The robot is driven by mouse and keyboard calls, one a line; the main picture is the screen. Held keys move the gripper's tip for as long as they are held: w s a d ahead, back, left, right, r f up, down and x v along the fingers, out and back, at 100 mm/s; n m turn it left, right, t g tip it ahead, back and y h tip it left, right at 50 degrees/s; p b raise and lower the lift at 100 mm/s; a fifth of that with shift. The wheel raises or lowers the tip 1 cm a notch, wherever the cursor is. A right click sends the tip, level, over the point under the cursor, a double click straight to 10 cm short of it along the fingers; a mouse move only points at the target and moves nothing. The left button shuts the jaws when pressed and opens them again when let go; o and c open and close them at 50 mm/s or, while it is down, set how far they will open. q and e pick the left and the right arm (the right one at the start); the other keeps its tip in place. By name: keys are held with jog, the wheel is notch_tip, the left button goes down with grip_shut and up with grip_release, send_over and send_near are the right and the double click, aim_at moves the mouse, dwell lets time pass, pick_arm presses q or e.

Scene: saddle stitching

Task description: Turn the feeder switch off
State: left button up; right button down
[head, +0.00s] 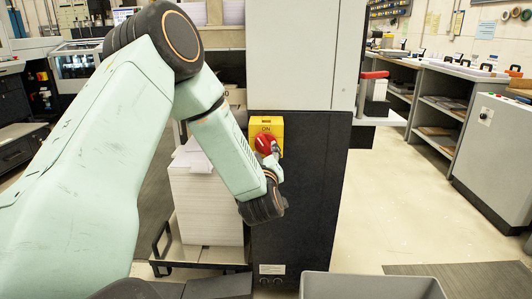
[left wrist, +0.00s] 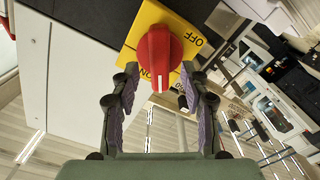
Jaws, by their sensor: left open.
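The feeder switch is a red rotary knob (head: 264,142) on a yellow plate (head: 276,126), mounted on the dark lower front of a machine cabinet. In the left wrist view the red knob (left wrist: 158,52) stands between and just beyond my open fingertips. Its white mark points down in that picture, near the ON lettering; OFF is at the upper right of the yellow plate (left wrist: 137,22). My right gripper is not visible.
A tall paper stack (head: 208,205) on a low pallet stands left of the cabinet (head: 315,200). A grey bin (head: 370,287) is at the bottom front. Right of the cabinet is open floor (head: 390,210), with shelving and a grey console (head: 490,160) farther right.

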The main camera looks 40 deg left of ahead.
aim_at(267, 142)
pick_arm(q)
jog(key=shift+x, duration=1.15)
jog(key=shift+w+a, duration=0.15)
jog(key=shift+w, duration=0.1)
grip_shut()
